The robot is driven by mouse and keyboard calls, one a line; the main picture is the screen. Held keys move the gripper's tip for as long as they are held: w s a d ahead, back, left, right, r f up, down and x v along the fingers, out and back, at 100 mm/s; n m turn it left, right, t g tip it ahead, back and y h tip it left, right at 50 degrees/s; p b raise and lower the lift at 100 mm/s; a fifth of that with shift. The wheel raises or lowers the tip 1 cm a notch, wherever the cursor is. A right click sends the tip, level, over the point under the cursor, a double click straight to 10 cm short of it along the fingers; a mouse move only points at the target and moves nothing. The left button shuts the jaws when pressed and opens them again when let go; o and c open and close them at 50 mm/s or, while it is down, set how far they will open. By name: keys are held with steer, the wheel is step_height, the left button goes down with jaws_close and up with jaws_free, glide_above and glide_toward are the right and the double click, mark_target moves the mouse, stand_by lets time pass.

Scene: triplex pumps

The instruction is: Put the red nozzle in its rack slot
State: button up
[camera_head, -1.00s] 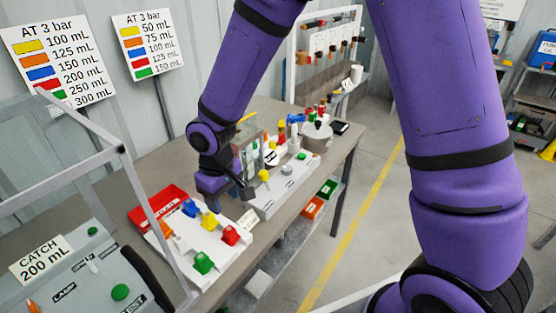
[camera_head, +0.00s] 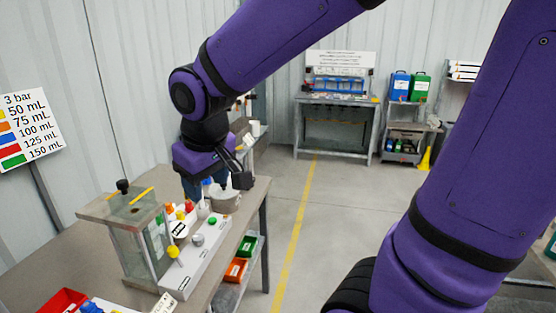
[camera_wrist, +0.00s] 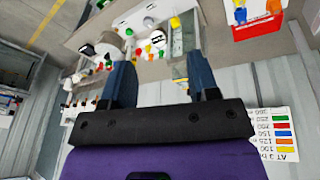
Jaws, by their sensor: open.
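My gripper (camera_head: 205,187) is open, above the far part of the workbench in the head view. In the wrist view its two dark blue fingers (camera_wrist: 160,65) stand apart with nothing between them. A small red piece (camera_head: 188,206) shows below the gripper, beyond the clear tank; I cannot tell if it is the red nozzle. The white nozzle rack is almost wholly out of the head view.
A clear tank (camera_head: 140,240) with a dark knob stands left of a white panel (camera_head: 205,262) with coloured knobs. A metal pot (camera_head: 225,202) stands near the bench's right edge. Open floor lies right of the bench (camera_head: 263,215).

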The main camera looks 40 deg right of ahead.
steer(key=s+d+r+m+t, duration=0.1)
steer(key=s+d+r, duration=0.2)
steer(key=s, duration=0.3)
steer(key=s+d+r+m, duration=0.1)
steer(key=s+d+r, duration=0.2)
steer(key=s, duration=0.3)
steer(key=shift+d+t+y, duration=0.3)
steer(key=shift+d+t, duration=0.1)
